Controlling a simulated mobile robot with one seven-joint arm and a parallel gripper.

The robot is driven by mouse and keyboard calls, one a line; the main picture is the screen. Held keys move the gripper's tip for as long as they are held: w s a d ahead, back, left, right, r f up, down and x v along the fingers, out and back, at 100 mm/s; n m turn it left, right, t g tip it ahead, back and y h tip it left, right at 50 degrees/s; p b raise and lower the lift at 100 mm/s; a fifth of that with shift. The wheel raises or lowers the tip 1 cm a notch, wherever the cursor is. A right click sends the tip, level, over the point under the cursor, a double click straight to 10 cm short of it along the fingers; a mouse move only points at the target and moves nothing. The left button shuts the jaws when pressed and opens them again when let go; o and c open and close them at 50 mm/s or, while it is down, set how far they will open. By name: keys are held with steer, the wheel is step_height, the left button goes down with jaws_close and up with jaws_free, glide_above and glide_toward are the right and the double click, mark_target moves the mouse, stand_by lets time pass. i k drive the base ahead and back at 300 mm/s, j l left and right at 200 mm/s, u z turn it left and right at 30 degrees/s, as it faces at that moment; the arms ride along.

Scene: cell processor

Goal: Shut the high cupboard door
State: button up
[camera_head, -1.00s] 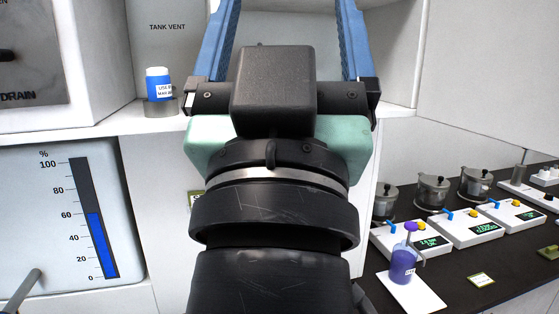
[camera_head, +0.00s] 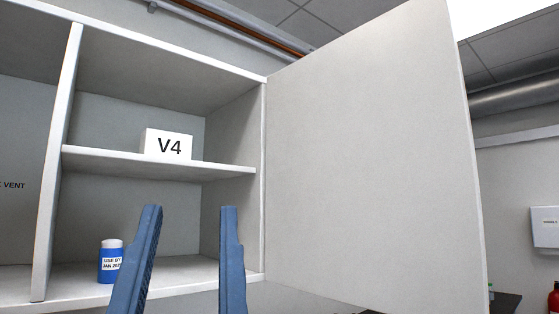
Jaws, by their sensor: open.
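The high cupboard door (camera_head: 375,155) is a large pale grey panel. It stands wide open, hinged at the right edge of the cupboard (camera_head: 264,190) and reaching toward me on the right. My gripper (camera_head: 190,210) shows as two blue fingers, spread apart and empty, pointing up at the lower middle. The fingers appear in front of the cupboard's lower opening, to the left of the door, with a visible gap to it. The door's handle does not show, and the rest of my gripper is below the picture.
Inside the cupboard, a white V4 block (camera_head: 167,145) stands on the middle shelf (camera_head: 105,158). A blue bottle with a white cap (camera_head: 111,262) stands on the lower shelf. A pipe (camera_head: 515,97) and a white wall box (camera_head: 547,230) are at the right.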

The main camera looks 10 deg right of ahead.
mark_target(373, 201)
steer(key=z, duration=1.65)
steer(key=i+l+z, duration=0.25)
steer(key=z, duration=0.25)
steer(key=i+z, duration=0.45)
steer(key=i+l, duration=0.15)
steer(key=i, duration=1.5)
steer(key=u, duration=0.4)
steer(key=i+u, duration=0.15)
steer(key=u, duration=0.6)
steer(key=i+l+u, duration=0.1)
steer(key=u, duration=2.75)
steer(key=l+z, duration=0.15)
steer(key=z, duration=0.8)
steer(key=i+j, duration=0.05)
